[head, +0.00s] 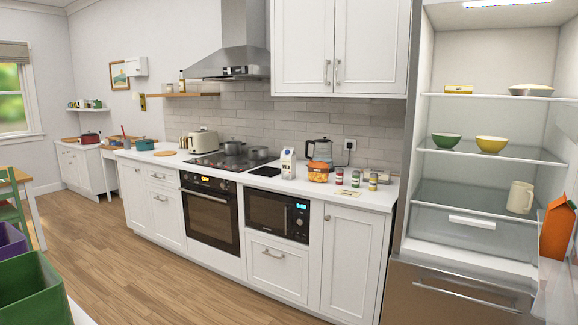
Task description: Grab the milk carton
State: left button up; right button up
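The white milk carton (288,163) stands upright on the white counter (341,196), beside an orange-lidded container (318,174). Dark lettering that looks like "MILK" is on its front. It is some distance from me, and neither of my grippers is in view.
Green bin (32,292) is at lower left. Wooden floor (150,275) is clear.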

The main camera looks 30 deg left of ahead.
aim_at(288, 157)
jog(key=i+j+u, duration=0.15)
jog(key=i+j, duration=0.3)
jog(key=i+j+u, duration=0.1)
jog(key=i+j, duration=0.25)
jog(key=i, duration=0.2)
jog(key=i+j+u, duration=0.15)
jog(key=i+j, duration=0.2)
jog(key=i, duration=0.2)
